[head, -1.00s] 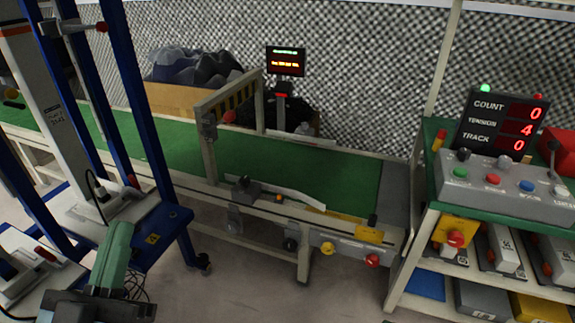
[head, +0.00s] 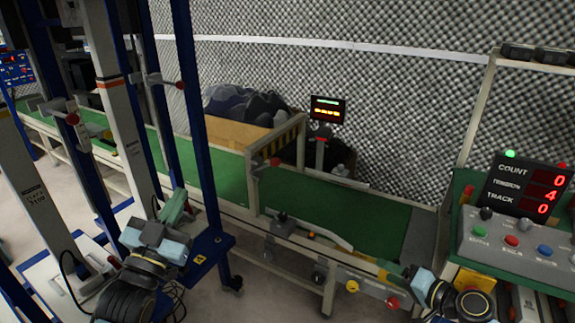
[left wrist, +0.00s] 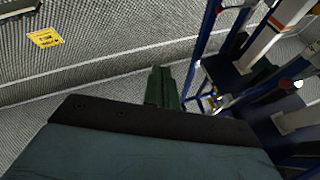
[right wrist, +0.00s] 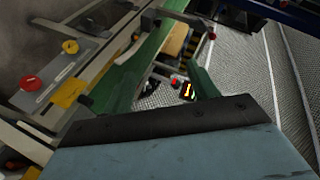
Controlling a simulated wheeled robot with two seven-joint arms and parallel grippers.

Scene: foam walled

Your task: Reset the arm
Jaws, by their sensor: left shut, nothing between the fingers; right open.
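My left gripper (head: 176,205) has green fingers and points away from me in front of the blue-framed equipment at the left of the head view. In the left wrist view its fingers (left wrist: 162,88) are together with nothing between them. My right arm (head: 450,296) enters at the bottom right of the head view, by the conveyor's near end; its fingertips are hard to make out there. In the right wrist view my right gripper (right wrist: 160,85) has its two green fingers spread wide, with nothing held. The conveyor shows in the gap behind them.
A green conveyor (head: 330,208) runs across the middle. A control panel (head: 520,243) with a count display (head: 527,187) stands at the right. The blue-framed equipment (head: 195,115) stands close to my left arm. A small screen (head: 327,109) and a bin of dark foam (head: 243,105) stand behind the conveyor.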

